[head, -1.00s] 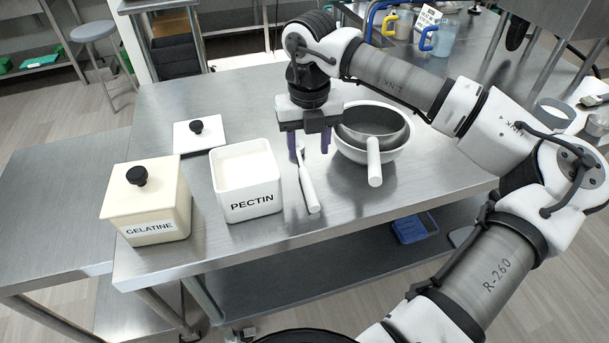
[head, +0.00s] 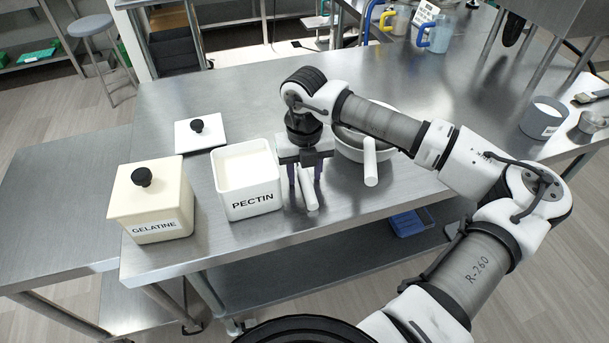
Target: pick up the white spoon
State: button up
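The white spoon (head: 308,190) lies on the metal table just right of the open pectin container (head: 249,202). Its handle points toward the front edge of the table. My gripper (head: 305,188) points down over the spoon, with its purple fingers apart, one to each side of the handle. The far end of the spoon is hidden behind my gripper. I cannot tell whether the fingers touch the handle.
A closed gelatine container (head: 152,205) is at the left. A white lid (head: 200,132) lies behind the pectin. The table (head: 230,100) is clear at the back.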

grip_shut()
notch_tip(320, 180, up, 28)
jog(key=b, duration=0.4)
jog(key=c, duration=0.5)
grip_release()
grip_shut()
